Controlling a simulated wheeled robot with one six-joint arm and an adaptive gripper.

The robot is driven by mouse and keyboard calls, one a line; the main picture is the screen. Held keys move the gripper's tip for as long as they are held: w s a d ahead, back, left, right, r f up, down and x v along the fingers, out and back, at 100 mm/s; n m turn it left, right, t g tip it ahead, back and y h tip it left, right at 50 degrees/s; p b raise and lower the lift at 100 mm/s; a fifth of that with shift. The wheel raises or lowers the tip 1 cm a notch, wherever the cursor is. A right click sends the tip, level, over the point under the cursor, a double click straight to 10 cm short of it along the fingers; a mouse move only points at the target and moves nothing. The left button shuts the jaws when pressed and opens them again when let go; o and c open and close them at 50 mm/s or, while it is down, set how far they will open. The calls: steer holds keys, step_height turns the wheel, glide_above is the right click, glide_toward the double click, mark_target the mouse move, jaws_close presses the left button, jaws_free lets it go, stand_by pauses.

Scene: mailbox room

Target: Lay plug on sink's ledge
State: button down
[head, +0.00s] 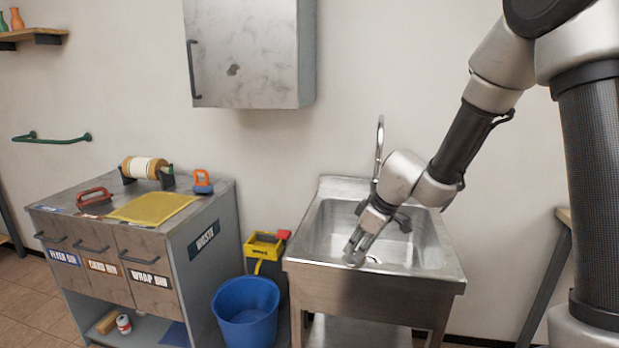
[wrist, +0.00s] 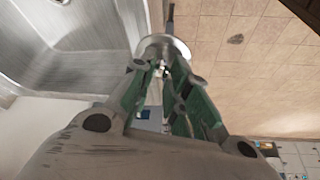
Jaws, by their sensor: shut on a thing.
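My gripper (head: 356,246) is over the front part of the steel sink (head: 440,280), low and pointing down. In the wrist view my gripper (wrist: 160,70) has its green-padded fingers shut on the plug (wrist: 176,47), a round grey metal piece at the fingertips. The fingers hide part of the plug. In the wrist view the sink basin (wrist: 75,40) is at the upper left and the floor at the right, with the plug near the ledge (wrist: 155,14) between them. I cannot tell whether the plug touches the ledge.
A faucet (head: 379,145) stands at the back of the sink. A blue bucket (head: 246,310) and a yellow caddy (head: 264,246) are left of it, beside a grey bin cabinet (head: 220,270). A wall cabinet (head: 245,55) hangs above.

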steer(key=w+d+f+m+t+h, duration=0.1)
steer(key=w+d+f+m, duration=0.1)
steer(key=d+m, duration=0.3)
steer(key=w+d+f+m+t+h, duration=0.1)
steer(key=w+d+m, duration=0.4)
steer(key=d, duration=0.7)
steer(key=shift+d+f+m+h, duration=0.15)
steer(key=shift+f+m+h, duration=0.2)
steer(key=shift+m+h, duration=0.4)
steer(key=shift+d, duration=0.1)
